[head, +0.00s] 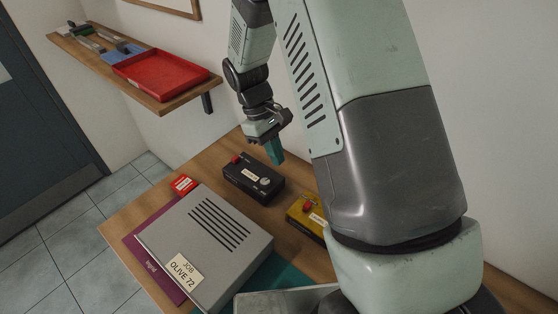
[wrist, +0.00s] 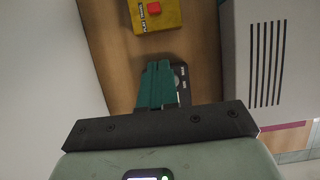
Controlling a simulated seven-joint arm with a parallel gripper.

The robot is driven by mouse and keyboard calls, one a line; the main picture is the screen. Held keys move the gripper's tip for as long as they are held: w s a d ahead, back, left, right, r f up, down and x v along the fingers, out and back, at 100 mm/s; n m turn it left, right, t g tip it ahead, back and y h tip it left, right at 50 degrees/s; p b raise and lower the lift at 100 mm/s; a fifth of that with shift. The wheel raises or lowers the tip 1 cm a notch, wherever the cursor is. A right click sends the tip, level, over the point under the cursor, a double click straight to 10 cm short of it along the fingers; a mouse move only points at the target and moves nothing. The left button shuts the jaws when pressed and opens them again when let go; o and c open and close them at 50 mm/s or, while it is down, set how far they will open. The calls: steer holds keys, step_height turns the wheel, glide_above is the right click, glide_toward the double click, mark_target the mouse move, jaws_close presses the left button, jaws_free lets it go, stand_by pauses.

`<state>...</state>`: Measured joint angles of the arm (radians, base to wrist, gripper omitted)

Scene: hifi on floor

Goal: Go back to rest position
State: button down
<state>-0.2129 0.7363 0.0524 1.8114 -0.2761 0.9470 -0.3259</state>
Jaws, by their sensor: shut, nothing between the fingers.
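My gripper (head: 276,150) hangs from my arm above the back of the table, pointing down, with its teal fingers together and nothing between them. In the wrist view the closed fingers (wrist: 157,84) show near the centre. A black box (head: 254,180) with a red button lies just below the gripper in the head view. Part of the black box (wrist: 182,85) shows behind the fingers in the wrist view. The gripper looks apart from the box, though the exact height is hard to tell.
A yellow box (head: 306,217) with a red button sits partly behind my arm. A grey case (head: 205,245) labelled "JOB OLIVE 72" lies on a purple sheet (head: 160,273). A wall shelf (head: 160,102) holding a red tray (head: 160,75) is at upper left.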

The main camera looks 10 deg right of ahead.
stand_by(0.4)
steer(key=s+d+r+m+t+y, duration=0.1)
steer(key=s+d+r+m+t, duration=0.15)
steer(key=r, duration=0.75)
steer(key=s+d+r+m+t+y, duration=0.15)
steer(key=s+r, duration=0.25)
steer(key=r, duration=0.6)
steer(key=s+d+r+m+t, duration=0.2)
steer(key=s+r+m+t, duration=0.2)
steer(key=s+r, duration=0.4)
steer(key=s, duration=0.7)
steer(key=shift+d+r+m+t+y, duration=0.2)
steer(key=shift+m+t+y, duration=0.1)
steer(key=shift+t+y, duration=0.1)
